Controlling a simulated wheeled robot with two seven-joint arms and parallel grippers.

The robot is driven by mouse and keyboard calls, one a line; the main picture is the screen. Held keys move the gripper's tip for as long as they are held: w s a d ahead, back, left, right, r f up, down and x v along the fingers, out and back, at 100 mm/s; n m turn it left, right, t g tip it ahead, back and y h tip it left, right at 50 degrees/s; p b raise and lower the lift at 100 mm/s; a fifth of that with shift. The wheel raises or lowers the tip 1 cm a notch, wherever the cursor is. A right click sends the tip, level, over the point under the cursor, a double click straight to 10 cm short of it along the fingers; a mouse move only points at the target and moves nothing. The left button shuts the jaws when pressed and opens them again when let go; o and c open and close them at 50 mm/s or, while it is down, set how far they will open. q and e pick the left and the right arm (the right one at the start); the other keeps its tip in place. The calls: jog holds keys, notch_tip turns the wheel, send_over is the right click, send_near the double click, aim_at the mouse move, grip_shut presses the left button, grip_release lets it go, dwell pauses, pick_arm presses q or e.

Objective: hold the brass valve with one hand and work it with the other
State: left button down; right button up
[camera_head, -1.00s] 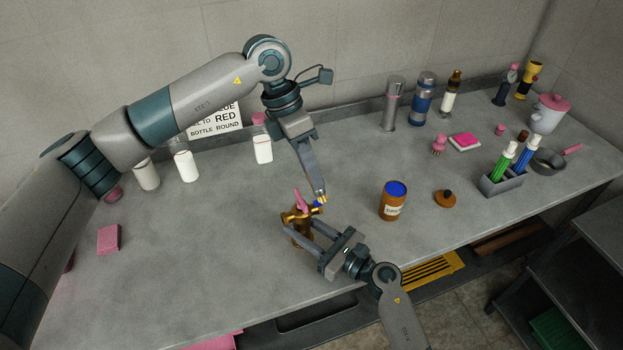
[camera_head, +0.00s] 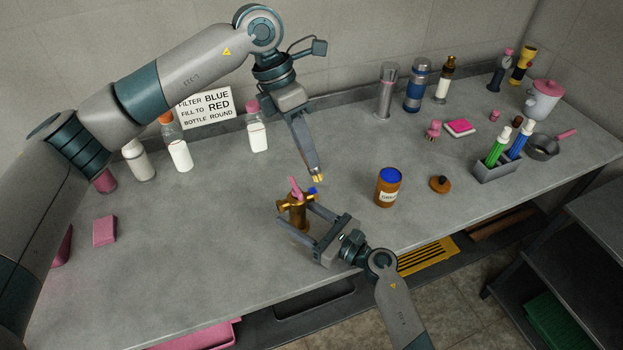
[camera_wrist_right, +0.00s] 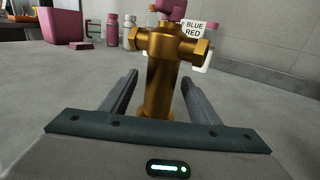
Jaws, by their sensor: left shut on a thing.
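In the right wrist view the valve body (camera_wrist_right: 160,80) rises between my fingers. My right gripper (camera_head: 297,214) is open, one finger on each side of the valve, with a visible gap to the body. My left gripper (camera_head: 318,177) is above and just right of the valve, apart from it. It is shut on a small brass-coloured piece (camera_head: 318,178), mostly hidden by the fingers.
White bottles (camera_head: 180,155) and a sign (camera_head: 205,107) stand at the back. A marker holder (camera_head: 497,170) is at the right.

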jog(key=shift+d, duration=0.1)
jog(key=v, duration=1.2)
pick_arm(q)
jog(key=shift+d, duration=0.1)
dwell(0.6)
